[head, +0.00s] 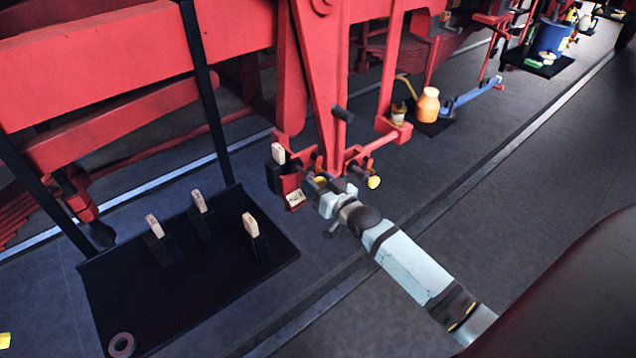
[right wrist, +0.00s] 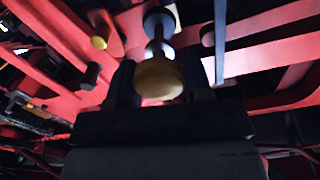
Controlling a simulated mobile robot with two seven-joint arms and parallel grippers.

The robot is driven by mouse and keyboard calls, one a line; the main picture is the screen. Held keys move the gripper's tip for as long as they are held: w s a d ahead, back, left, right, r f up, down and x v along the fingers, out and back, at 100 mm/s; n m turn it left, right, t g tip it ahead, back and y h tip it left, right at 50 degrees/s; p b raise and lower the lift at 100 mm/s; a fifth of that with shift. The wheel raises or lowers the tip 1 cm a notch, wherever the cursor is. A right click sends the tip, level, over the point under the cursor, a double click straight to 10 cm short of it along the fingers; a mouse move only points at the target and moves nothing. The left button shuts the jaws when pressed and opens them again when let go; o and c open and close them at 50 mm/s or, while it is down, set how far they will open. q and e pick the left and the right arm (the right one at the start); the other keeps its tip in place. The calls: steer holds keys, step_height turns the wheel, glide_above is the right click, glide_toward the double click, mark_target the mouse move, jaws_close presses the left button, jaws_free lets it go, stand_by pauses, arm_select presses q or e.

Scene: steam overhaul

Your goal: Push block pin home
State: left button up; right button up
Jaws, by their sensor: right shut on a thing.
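My right gripper (head: 325,191) reaches in from the lower right to the foot of the red brake hanger (head: 330,110). In the right wrist view its dark fingers (right wrist: 157,88) are shut on a yellow-headed pin (right wrist: 158,79), whose grey shank runs away from me toward the red frame. In the head view a yellow pin head (head: 320,181) shows at my fingertips, partly hidden. A second yellow head (head: 374,182) stands out to its right. A dark block with a tan tab (head: 278,154) sits at the hanger's left side. How deep the held pin sits is unclear. My left gripper is out of view.
A black tray (head: 190,310) on the floor at left bears several dark blocks with tan tabs (head: 250,224) and a ring (head: 121,344). Black uprights (head: 207,90) stand behind it. An orange container (head: 427,105) is farther back. The floor at right is clear.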

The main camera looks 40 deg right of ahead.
mark_target(310, 176)
steer(key=w, duration=0.2)
steer(key=w+b, duration=0.1)
steer(key=w, duration=0.1)
steer(key=shift+w+a, duration=0.2)
steer(key=shift+w, duration=0.2)
steer(key=shift+r, duration=0.15)
steer(key=o, duration=1.3)
steer(key=shift+w, duration=0.15)
